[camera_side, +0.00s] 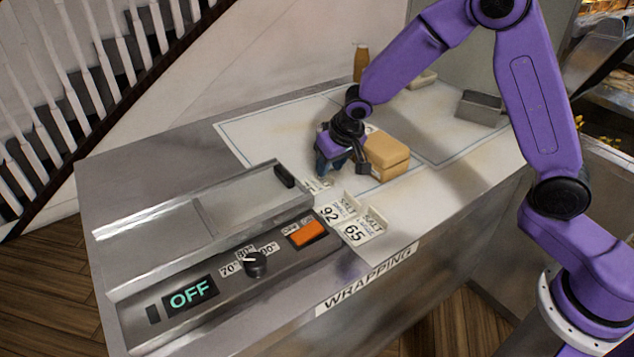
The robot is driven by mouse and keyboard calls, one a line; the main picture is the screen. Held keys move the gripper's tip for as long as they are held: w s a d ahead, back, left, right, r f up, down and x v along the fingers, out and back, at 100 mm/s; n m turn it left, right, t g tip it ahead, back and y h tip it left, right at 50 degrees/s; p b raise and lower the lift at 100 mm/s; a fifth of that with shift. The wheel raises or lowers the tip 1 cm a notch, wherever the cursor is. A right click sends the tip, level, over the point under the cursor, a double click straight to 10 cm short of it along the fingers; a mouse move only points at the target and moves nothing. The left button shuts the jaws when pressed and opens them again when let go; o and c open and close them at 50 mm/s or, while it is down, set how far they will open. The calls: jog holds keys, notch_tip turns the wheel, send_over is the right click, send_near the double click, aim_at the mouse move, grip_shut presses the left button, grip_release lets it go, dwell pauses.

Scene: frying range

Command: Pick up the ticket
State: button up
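Several white paper tickets stand or lie at the right end of the metal wrapping unit. One ticket (334,212) reads 92 and another ticket (358,232) reads 65, both with small print above the number. A further small white piece (318,185) lies just below my gripper and is partly hidden; I cannot tell if it is a ticket. My gripper (338,173) points down over the counter, behind the numbered tickets and left of a tan box. Its fingertips are small and dark, so I cannot tell whether they are open or shut.
The tan box (386,155) stands close to the right of my gripper. A brown bottle (361,62) and a grey metal container (480,107) stand farther back. The counter's right front is clear.

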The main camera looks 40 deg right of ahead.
jog(key=shift+x, duration=1.1)
grip_shut()
